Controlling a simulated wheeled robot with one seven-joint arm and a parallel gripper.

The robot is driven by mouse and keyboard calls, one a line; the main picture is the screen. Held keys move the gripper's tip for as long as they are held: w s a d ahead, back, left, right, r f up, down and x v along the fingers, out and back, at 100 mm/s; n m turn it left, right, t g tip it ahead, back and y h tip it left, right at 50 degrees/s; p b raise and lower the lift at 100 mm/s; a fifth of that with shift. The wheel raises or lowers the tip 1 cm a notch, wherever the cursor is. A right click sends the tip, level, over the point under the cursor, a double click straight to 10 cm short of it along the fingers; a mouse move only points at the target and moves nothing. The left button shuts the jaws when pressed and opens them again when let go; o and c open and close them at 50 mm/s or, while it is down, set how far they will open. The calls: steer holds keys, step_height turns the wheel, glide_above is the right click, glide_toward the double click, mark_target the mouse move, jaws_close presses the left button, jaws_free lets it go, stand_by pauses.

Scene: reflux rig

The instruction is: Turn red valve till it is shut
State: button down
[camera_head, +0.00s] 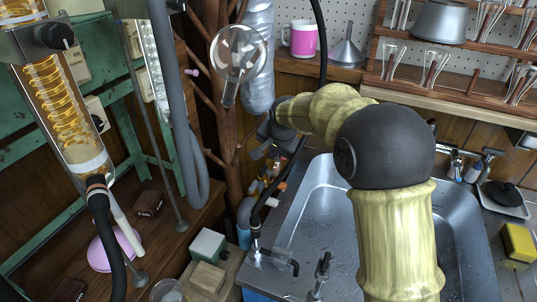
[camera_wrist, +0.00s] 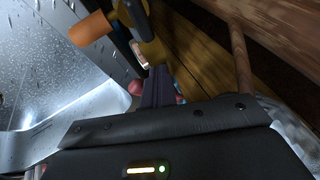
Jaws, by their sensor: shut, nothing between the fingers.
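My gripper (camera_head: 262,151) is at the end of my pale yellow arm, over the left edge of the sink. In the wrist view its dark fingers (camera_wrist: 158,82) are together with no gap. A small red part (camera_wrist: 135,87), which looks like the red valve, shows just left of the fingertips. More red shows at their right side, so the fingers cover its middle. I cannot tell whether they touch it. A brass-coloured fitting (camera_wrist: 152,53) is just beyond the fingertips. The red valve cannot be made out clearly in the head view, and its turn angle cannot be read.
An orange cylinder (camera_wrist: 91,29) sticks out left of the fitting. The metal sink (camera_head: 310,205) lies below my arm. A wooden branching stand (camera_head: 215,110) and a hanging grey hose (camera_head: 180,120) are to the left. A black tap (camera_head: 322,270) stands at the sink's front.

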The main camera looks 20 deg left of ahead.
steer(key=shift+w+d+f+b, duration=0.1)
steer(key=shift+d+b, duration=0.4)
steer(key=shift+d, duration=0.45)
steer(key=shift+w+d+r, duration=0.15)
steer(key=shift+d+r, duration=0.05)
steer(key=shift+d, duration=0.25)
steer(key=w+d+r+p, duration=0.2)
steer(key=d+r+p, duration=0.1)
steer(key=p, duration=0.4)
steer(key=shift+w+d+r+p, duration=0.3)
steer(key=shift+w+d+r, duration=0.1)
steer(key=shift+r, duration=0.3)
